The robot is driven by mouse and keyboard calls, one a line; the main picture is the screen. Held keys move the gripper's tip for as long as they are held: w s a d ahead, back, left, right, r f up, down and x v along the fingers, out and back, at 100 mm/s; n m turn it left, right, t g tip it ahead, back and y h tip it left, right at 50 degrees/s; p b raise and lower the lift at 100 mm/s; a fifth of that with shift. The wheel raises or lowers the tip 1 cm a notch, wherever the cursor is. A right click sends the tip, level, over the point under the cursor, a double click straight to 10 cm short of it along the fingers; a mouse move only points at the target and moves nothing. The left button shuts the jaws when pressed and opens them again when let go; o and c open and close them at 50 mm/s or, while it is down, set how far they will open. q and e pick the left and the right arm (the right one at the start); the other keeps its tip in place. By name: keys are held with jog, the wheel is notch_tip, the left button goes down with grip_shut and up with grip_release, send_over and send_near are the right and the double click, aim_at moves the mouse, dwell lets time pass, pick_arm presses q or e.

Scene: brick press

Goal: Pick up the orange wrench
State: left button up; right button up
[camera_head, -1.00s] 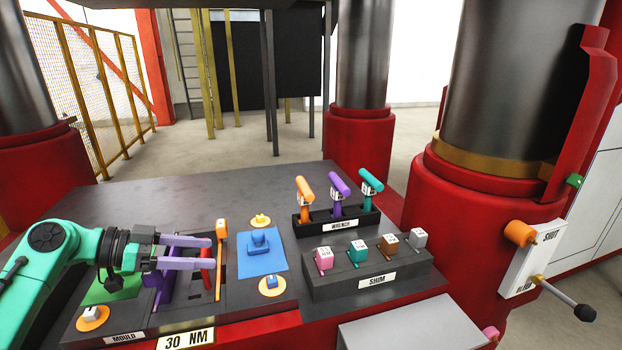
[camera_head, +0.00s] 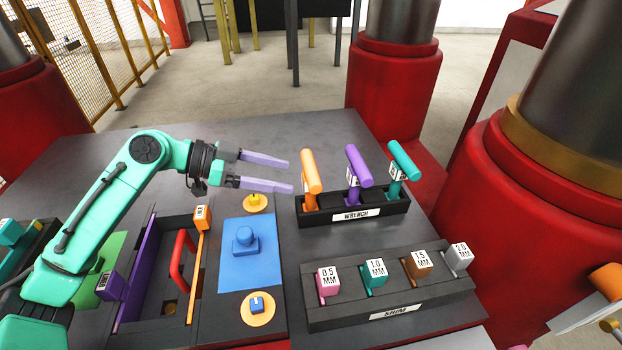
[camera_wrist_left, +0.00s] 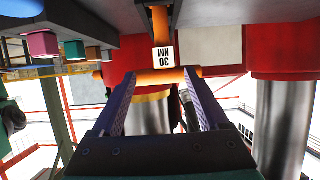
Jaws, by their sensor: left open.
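The orange wrench (camera_head: 311,172) stands upright at the left end of the black wrench rack (camera_head: 340,216), with its T-bar on top. My left gripper (camera_head: 291,176) is open and empty, its two lilac fingers pointing right with the tips just left of the orange wrench. In the left wrist view, the orange wrench's crossbar (camera_wrist_left: 148,73) lies across the space at the fingertips of the open gripper (camera_wrist_left: 158,78), and its tag reads 30 NM. I cannot tell whether the fingers touch it. My right gripper is not in view.
A purple wrench (camera_head: 358,166) and a teal wrench (camera_head: 404,160) stand in the same rack, to the right. The shim rack (camera_head: 350,312) with its blocks is in front. The mould (camera_head: 150,285) and a blue plate (camera_head: 235,278) lie at left. The table behind the gripper is clear.

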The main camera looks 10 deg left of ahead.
aim_at(303, 175)
pick_arm(q)
jog(key=x, duration=0.2)
jog(key=p+x, duration=0.1)
jog(key=x, duration=0.2)
jog(key=shift+w+d+f, duration=0.1)
jog(key=shift+w+f, duration=0.1)
jog(key=shift+w, duration=0.25)
jog(key=shift+d, duration=0.2)
jog(key=shift+f, duration=0.1)
jog(key=shift+c, duration=0.9)
jog(key=shift+a, duration=0.1)
grip_shut()
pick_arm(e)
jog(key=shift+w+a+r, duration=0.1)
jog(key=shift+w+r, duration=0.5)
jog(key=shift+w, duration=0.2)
